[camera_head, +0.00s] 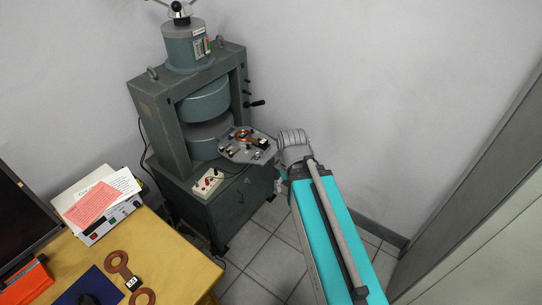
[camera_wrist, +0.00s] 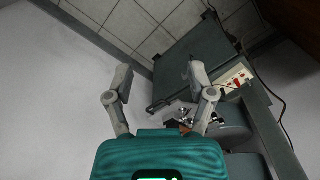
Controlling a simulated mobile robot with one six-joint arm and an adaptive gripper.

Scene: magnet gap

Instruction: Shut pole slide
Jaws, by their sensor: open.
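The pole slide (camera_head: 240,155) is a grey plate that sticks out to the right from the gap of the green-grey magnet (camera_head: 150,100). It carries a copper-coloured coil and small fittings. In the wrist view, part of the slide (camera_wrist: 165,103) and its fittings show between and beyond my fingers. My gripper (camera_wrist: 160,78) is open, with nothing between its fingers. In the head view my wrist is just right of the slide's outer end, and my gripper is mostly hidden behind the arm. I cannot tell whether a finger touches the slide.
A white box with red knobs (camera_head: 208,182) sits on the magnet's base below the slide. A wooden table (camera_head: 185,262) with papers, a power supply and copper-coloured parts is at the lower left. A plain wall is behind; tiled floor (camera_head: 255,255) is open between table and arm.

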